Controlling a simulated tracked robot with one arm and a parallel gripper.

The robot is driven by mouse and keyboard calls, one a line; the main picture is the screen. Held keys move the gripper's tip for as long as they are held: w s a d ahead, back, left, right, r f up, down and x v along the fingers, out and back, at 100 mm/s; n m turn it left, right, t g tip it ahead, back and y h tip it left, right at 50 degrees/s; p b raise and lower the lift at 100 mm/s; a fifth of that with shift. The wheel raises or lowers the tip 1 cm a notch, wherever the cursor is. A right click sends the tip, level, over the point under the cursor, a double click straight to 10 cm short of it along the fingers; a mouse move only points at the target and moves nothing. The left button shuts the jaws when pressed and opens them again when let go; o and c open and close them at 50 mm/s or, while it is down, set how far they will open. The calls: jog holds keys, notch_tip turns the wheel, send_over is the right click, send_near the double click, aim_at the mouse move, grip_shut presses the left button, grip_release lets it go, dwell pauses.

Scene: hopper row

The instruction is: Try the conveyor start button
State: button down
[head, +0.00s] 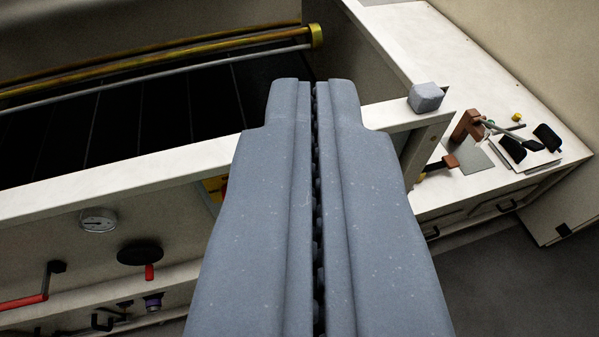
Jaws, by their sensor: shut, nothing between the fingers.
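My gripper (313,84) fills the middle of the head view, its two grey fingers shut together and empty. Its tips overlap the white rim of the hopper in the picture. A yellow and red piece (213,187) on the front panel shows just left of the fingers and is mostly hidden behind them. I cannot tell whether it carries the conveyor start button. No other part that I can clearly make out as that button is in view.
A grey block (426,97) sits on the rim corner. A cluttered white bench (450,62) stands right.

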jog(key=w+a+f+m+t+y+b, duration=0.15)
jog(key=w+f+m+t+b, duration=0.55)
jog(key=w+f, duration=1.1)
notch_tip(320, 180, down, 30)
jog(key=d+m+g+h+b, duration=0.2)
jog(key=m+g+h+b, duration=0.3)
jog(key=h+b, duration=0.3)
jog(key=shift+w+d+f+m+h+b, duration=0.15)
jog(key=shift+w+d+m+h+b, duration=0.2)
jog(key=shift+h, duration=0.8)
jog(key=w+a+p, duration=0.2)
jog(key=w, duration=0.6)
jog(key=shift+w+a+p, duration=0.15)
jog(key=shift+a+p, duration=0.15)
jog(key=shift+a, duration=0.05)
